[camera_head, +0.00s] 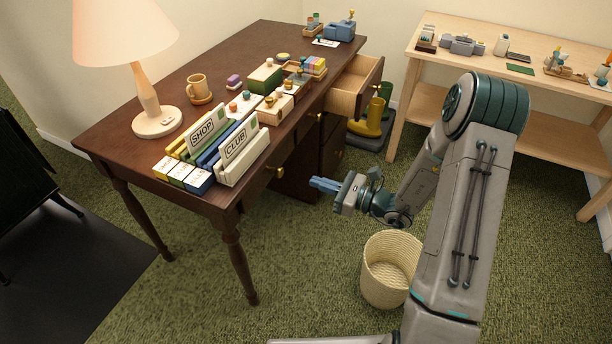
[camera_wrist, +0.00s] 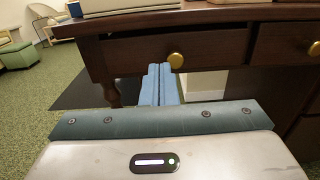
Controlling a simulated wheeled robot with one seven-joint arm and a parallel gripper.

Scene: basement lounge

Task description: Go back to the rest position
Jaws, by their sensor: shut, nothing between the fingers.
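My gripper (camera_head: 325,185) is in front of the dark wooden desk (camera_head: 112,125), to the right of its front edge and a little below the desktop. Its blue fingers are together with nothing between them. In the wrist view, the shut fingers (camera_wrist: 160,84) point toward the desk front, below a drawer with a brass knob (camera_wrist: 175,60). From these frames I cannot tell the exact gap between the fingertips and the desk.
An open drawer (camera_head: 346,100) sticks out at the desk's far right end. A woven basket (camera_head: 388,285) stands on the carpet beneath my arm. A light wooden table (camera_head: 410,75) stands at the back right. A lamp (camera_head: 150,105) and SHOP and CLUB holders (camera_head: 238,165) are on the desk.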

